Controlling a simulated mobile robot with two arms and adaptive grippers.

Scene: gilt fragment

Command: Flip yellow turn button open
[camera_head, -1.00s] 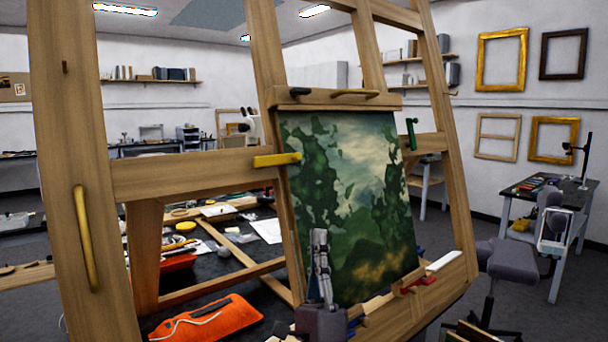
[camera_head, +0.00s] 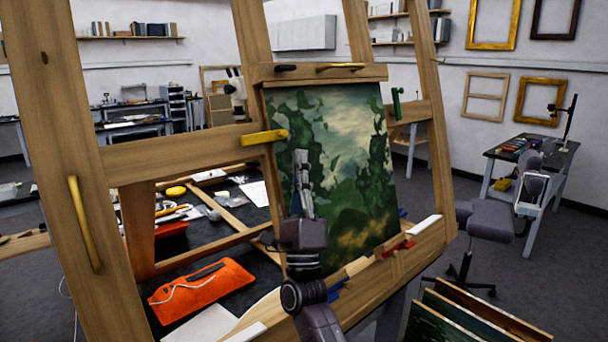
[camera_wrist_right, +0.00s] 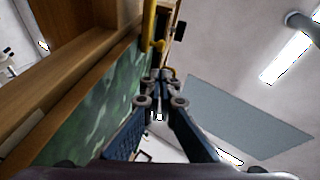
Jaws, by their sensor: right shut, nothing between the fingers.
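The yellow turn button (camera_head: 264,137) lies roughly horizontal on the easel's wooden crossbar, at the left edge of the green landscape painting (camera_head: 345,150). It also appears as a yellow bar at the top of the right wrist view (camera_wrist_right: 149,28). My right gripper (camera_head: 302,155) points up in front of the painting, to the right of the button and slightly below it. Its fingers are shut and empty; the fingertips (camera_wrist_right: 158,76) also show in the right wrist view, apart from the button in the picture. My left gripper is out of view.
The wooden easel (camera_head: 70,150) fills the left and middle. A top clamp (camera_head: 320,75) has a black knob and a brass handle (camera_head: 340,67). An orange pouch (camera_head: 202,287) lies on the dark worktop behind. A stool (camera_head: 480,217) stands at right.

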